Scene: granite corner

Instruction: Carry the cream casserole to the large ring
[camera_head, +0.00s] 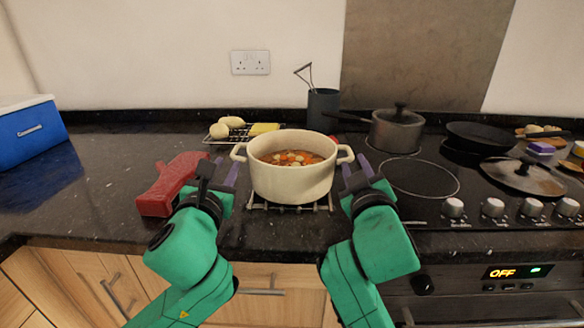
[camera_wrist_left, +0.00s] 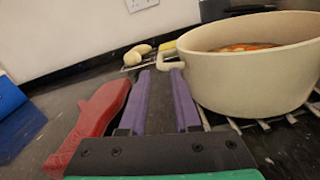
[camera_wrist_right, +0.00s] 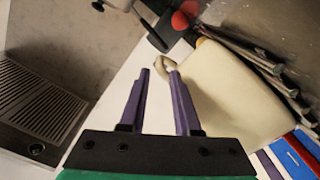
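The cream casserole (camera_head: 290,184) stands upright on a wire rack (camera_head: 258,206) on the dark counter, with vegetable stew inside; it also shows in the left wrist view (camera_wrist_left: 255,80) and right wrist view (camera_wrist_right: 225,95). My left gripper (camera_head: 226,172) is open at its left handle, which appears at the fingertips in the left wrist view (camera_wrist_left: 171,70). My right gripper (camera_head: 356,170) is open at the right handle, which shows at the fingertips (camera_wrist_right: 158,72). I cannot tell whether the fingers touch either handle. The large ring (camera_head: 420,178) lies bare on the hob to the right.
A lidded grey saucepan (camera_head: 397,130) stands behind the large ring. A dark frying pan (camera_head: 484,136) and a glass lid (camera_head: 527,176) are further right. A red object (camera_head: 170,184) lies left of my left gripper. A utensil pot (camera_head: 322,110) stands behind the casserole, a blue box (camera_head: 30,130) far left.

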